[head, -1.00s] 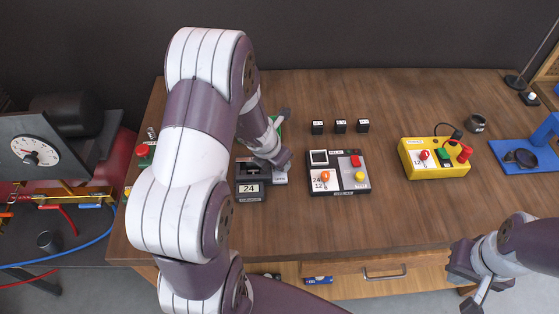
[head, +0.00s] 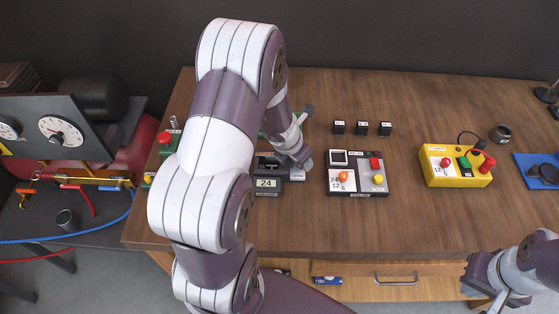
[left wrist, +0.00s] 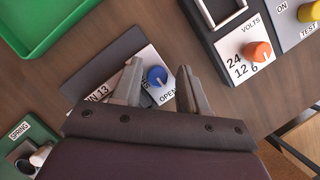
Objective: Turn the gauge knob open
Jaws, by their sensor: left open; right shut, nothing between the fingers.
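A blue knob (left wrist: 157,76) stands on a white plate marked OPEN, on a dark device, in the left wrist view. The open fingers of my left gripper (left wrist: 159,72) lie on either side of the knob in that view. I cannot tell whether they touch it. My right gripper (head: 474,281) is shut and empty at the lower right, off the table's front edge.
A tester box (head: 358,174) with orange and yellow knobs stands just right of the device. A yellow box (head: 455,166) is farther right. A green tray (left wrist: 45,25) lies near the left gripper. Dial gauges (head: 62,131) stand at the far left.

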